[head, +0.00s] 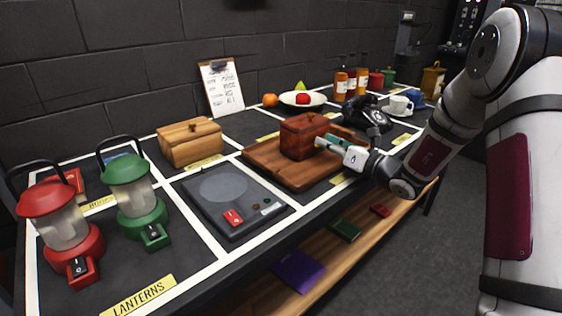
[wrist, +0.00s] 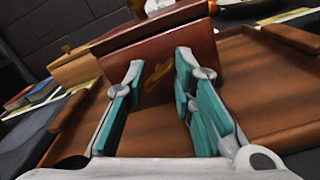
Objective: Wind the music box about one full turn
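The music box appears to be the reddish-brown wooden box (head: 302,137) on a wooden tray (head: 262,163); in the wrist view the box (wrist: 190,50) fills the upper middle. A brass-coloured winding key (wrist: 157,76) shows on its near face; my gripper hides the key in the head view. My gripper (head: 323,143) reaches in from the right, close to that face. In the wrist view its teal fingers (wrist: 158,68) are apart, one on each side of the key, with visible gaps, and hold nothing. The box lid looks closed.
A light wooden box (head: 190,142) and a dark scale-like device (head: 232,200) stand left of the tray. A red lantern (head: 63,228) and a green lantern (head: 135,200) stand further left. A black telephone (head: 368,115) and a fruit plate (head: 302,100) are behind.

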